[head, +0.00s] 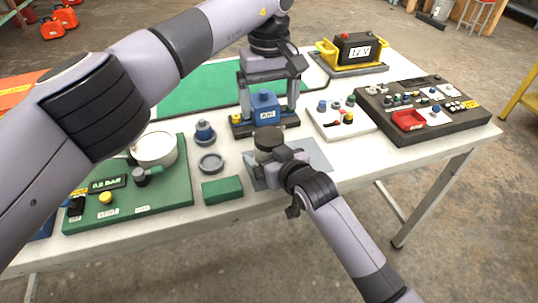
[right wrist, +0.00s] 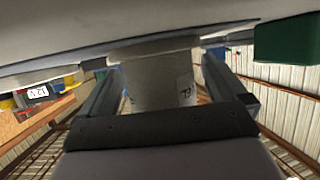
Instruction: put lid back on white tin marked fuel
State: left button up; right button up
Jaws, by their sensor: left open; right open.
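No "fuel" marking is legible. A pale tin-like body (right wrist: 158,80) with a partly readable dark mark stands between the fingers of my open right gripper (right wrist: 160,72) in the right wrist view. In the head view, a dark grey-green round top (head: 268,138) shows at my right gripper (head: 273,153), over a grey mat; contact cannot be told. My left gripper (head: 267,100) is open, its fingers either side of a blue block (head: 265,112) marked "AIR". A grey round dish-like piece (head: 210,163) lies on the table left of the mat; I cannot tell if it is the lid.
A green panel (head: 170,198) with a white round pot (head: 156,148) stands at left. A blue-grey knobbed piece (head: 204,132) and green block (head: 222,189) are near the middle. A white tray (head: 355,130), dark board (head: 440,122) and yellow-handled battery (head: 355,50) are at right.

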grip_shut()
pick_arm(q)
jog(key=n, duration=2.7)
jog(key=shift+n, duration=0.3)
jog(key=n, duration=0.4)
